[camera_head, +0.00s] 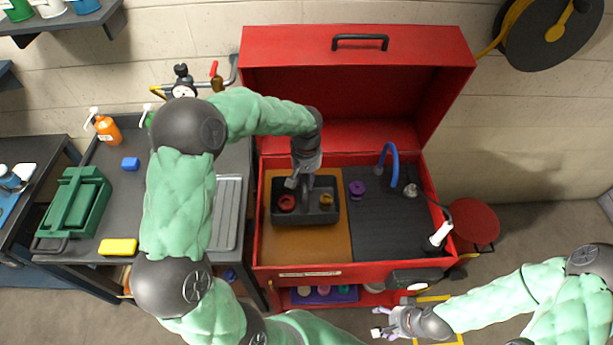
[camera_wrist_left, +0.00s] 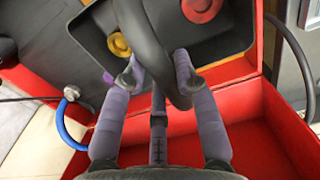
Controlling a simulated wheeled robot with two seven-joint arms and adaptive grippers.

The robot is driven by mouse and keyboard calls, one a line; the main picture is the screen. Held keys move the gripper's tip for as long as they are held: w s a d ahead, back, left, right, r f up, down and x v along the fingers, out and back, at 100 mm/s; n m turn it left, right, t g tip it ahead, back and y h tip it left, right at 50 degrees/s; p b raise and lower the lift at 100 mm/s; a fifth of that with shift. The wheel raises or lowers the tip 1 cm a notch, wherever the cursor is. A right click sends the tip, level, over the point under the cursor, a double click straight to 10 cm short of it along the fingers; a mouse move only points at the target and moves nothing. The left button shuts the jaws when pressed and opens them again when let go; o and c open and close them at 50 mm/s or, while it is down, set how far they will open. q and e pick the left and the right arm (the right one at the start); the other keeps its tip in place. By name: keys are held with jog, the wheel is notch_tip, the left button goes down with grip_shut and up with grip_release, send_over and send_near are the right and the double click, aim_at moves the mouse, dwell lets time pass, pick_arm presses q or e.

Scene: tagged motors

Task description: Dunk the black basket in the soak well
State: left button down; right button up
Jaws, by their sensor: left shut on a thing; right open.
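The black basket (camera_head: 322,214) is over the orange-brown soak well (camera_head: 335,248) in the left half of the red washer. I cannot tell whether its bottom touches the surface. A red part (camera_head: 287,203) and a yellow part (camera_head: 325,200) lie in it. My left gripper (camera_head: 304,184) is shut on the basket's handle from above. In the left wrist view the dark handle (camera_wrist_left: 150,45) passes between the fingers (camera_wrist_left: 158,75). My right gripper (camera_head: 380,321) is open and empty, in front of the washer at the lower right.
The washer's dark ribbed right side (camera_head: 385,235) holds a purple part (camera_head: 357,188), a blue spout (camera_head: 394,165) and a white-tipped brush (camera_head: 438,235). The red lid (camera_head: 330,90) stands open behind. A bench (camera_head: 130,190) with a green carrier (camera_head: 75,210) stands left.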

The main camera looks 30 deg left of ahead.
pick_arm(q)
notch_tip(320, 180, down, 19)
jog(key=b, duration=1.3)
dwell(0.7)
jog(key=shift+w+r, duration=0.1)
jog(key=shift+r, duration=0.1)
dwell(0.3)
